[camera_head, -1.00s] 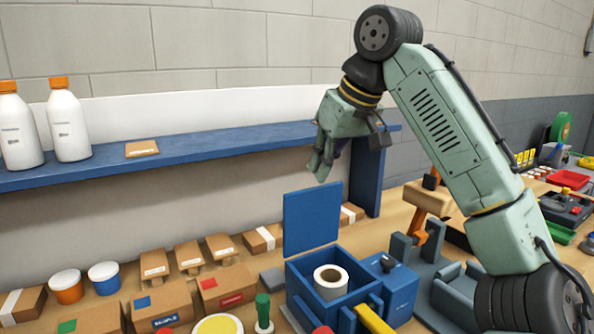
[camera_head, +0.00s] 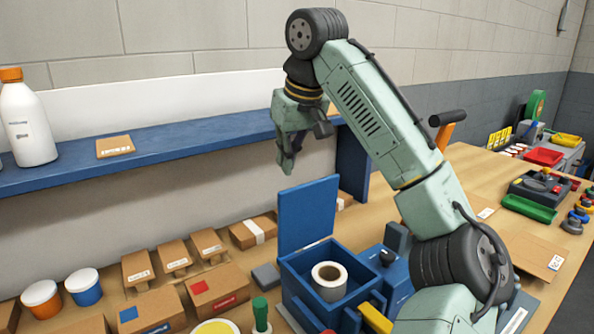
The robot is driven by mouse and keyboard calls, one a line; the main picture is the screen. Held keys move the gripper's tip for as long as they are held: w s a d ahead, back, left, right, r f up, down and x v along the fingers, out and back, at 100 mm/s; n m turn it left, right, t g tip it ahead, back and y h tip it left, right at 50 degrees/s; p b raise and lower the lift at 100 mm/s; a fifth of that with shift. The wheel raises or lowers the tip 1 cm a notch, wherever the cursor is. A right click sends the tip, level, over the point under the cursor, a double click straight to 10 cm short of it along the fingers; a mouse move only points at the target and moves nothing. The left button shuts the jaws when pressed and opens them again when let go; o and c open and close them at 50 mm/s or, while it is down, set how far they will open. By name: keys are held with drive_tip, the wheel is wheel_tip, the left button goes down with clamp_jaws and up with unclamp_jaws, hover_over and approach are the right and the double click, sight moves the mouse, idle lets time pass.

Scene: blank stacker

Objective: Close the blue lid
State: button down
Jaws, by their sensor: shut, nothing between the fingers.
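The blue lid (camera_head: 308,214) stands upright, open, at the back edge of a blue box (camera_head: 296,290). Inside the box lies a white roll (camera_head: 329,275) with a brown core. My gripper (camera_head: 286,166) is shut and empty. It appears above the lid in the picture, in front of the blue shelf, pointing down and apart from the lid. My arm hides part of the bench to the right of the box.
A blue shelf (camera_head: 185,137) runs along the wall, with a white bottle (camera_head: 28,122) and a flat brown package (camera_head: 115,146). Cardboard boxes (camera_head: 216,287) and tubs (camera_head: 83,286) stand left of the blue box. A green-handled item (camera_head: 260,309) stands close at its front left.

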sight(304, 212)
drive_tip(key=s, duration=0.1)
drive_tip(key=s+d+f, duration=0.1)
drive_tip(key=s+p, duration=0.1)
drive_tip(key=shift+d+f, duration=0.35)
